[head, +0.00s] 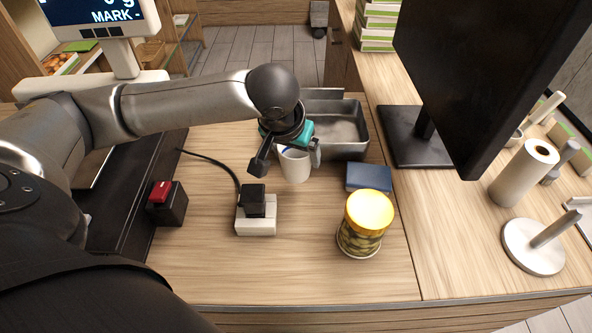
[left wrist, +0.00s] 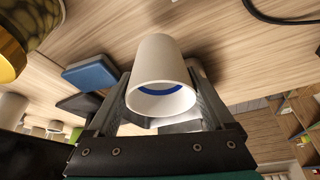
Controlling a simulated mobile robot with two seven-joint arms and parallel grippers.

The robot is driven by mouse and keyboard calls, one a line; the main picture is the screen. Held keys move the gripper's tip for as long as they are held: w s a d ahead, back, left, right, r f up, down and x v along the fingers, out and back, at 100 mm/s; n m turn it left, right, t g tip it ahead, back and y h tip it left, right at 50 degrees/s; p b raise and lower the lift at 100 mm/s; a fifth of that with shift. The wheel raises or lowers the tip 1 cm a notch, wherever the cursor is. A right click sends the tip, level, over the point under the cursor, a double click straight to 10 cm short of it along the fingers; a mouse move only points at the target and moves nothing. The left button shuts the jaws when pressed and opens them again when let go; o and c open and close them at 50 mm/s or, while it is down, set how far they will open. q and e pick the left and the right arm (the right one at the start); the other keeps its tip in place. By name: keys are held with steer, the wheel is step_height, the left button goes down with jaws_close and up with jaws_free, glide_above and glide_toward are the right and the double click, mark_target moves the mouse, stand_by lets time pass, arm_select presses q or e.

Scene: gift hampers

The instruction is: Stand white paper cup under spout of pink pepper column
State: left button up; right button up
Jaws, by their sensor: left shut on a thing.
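The white paper cup (head: 296,167) is near the middle of the head view, with a blue patch inside. My left gripper (head: 288,159) comes down over it from above, one finger on each side, and is shut on it. In the left wrist view the cup (left wrist: 160,65) lies between the two fingers, its open end towards the camera. The cup looks about upright; I cannot tell whether its base touches the counter. No pink pepper column or spout can be made out in either view. My right gripper is not in view.
A metal tray (head: 347,118) stands behind the cup. A blue box (head: 369,178) and a yellow-lidded jar (head: 362,238) are to its right. A black plug on a white block (head: 256,228) and its cable are front left. The front counter (head: 300,275) is bare.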

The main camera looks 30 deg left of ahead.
mark_target(296, 170)
arm_select(q)
steer(key=shift+f+b, duration=0.4)
steer(key=shift+f, duration=1.95)
steer(key=shift+f, duration=0.1)
steer(key=o, duration=1)
steer(key=shift+o, duration=0.2)
